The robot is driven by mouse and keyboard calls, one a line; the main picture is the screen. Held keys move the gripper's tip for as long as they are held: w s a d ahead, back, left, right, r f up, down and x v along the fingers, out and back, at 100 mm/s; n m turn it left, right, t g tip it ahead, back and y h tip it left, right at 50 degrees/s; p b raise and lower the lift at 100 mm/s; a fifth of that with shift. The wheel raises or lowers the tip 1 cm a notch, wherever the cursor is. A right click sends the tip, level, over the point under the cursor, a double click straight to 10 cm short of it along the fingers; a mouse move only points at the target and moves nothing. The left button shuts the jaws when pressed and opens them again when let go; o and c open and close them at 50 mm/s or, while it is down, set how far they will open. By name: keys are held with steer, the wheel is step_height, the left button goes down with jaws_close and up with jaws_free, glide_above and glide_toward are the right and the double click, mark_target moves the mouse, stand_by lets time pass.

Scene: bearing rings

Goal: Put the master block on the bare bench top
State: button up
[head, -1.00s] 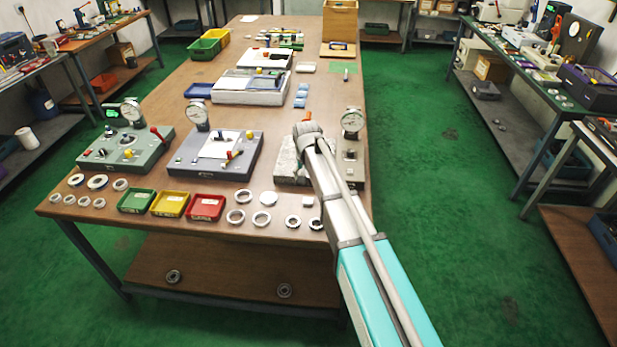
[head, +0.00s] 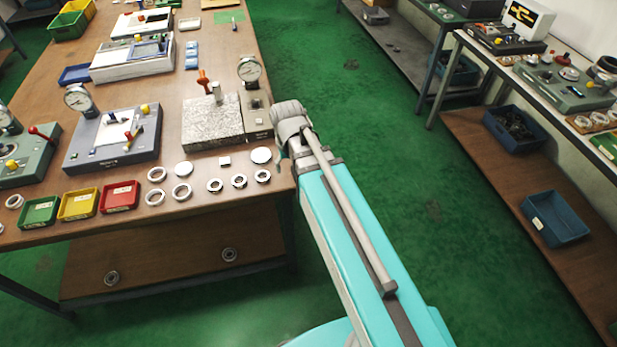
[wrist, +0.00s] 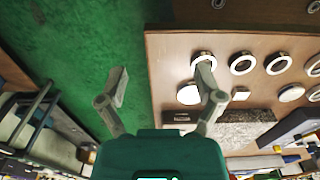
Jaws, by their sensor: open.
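A small pale square block (head: 224,161) lies flat on the brown bench top (head: 160,229), between pale discs and rings near the front right corner. It also shows in the wrist view (wrist: 240,93). A smaller block (head: 252,106) seems to sit on the base of the dial gauge stand. No marking tells me which is the master block. My gripper (wrist: 163,80) is open and empty, its fingers spread across the bench's right edge, one over green floor and one over the bench. In the head view the arm hides its fingers.
A speckled stone plate (head: 210,125) stands behind the block, with the dial gauge (head: 249,70) at its right. Several rings (head: 239,181) lie around. Red (head: 120,196), yellow (head: 78,204) and green (head: 39,212) trays stand left. Bare bench strip runs along the front edge.

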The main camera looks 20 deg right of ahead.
steer(key=s+d, duration=0.3)
steer(key=s, duration=0.3)
steer(key=shift+d, duration=0.35)
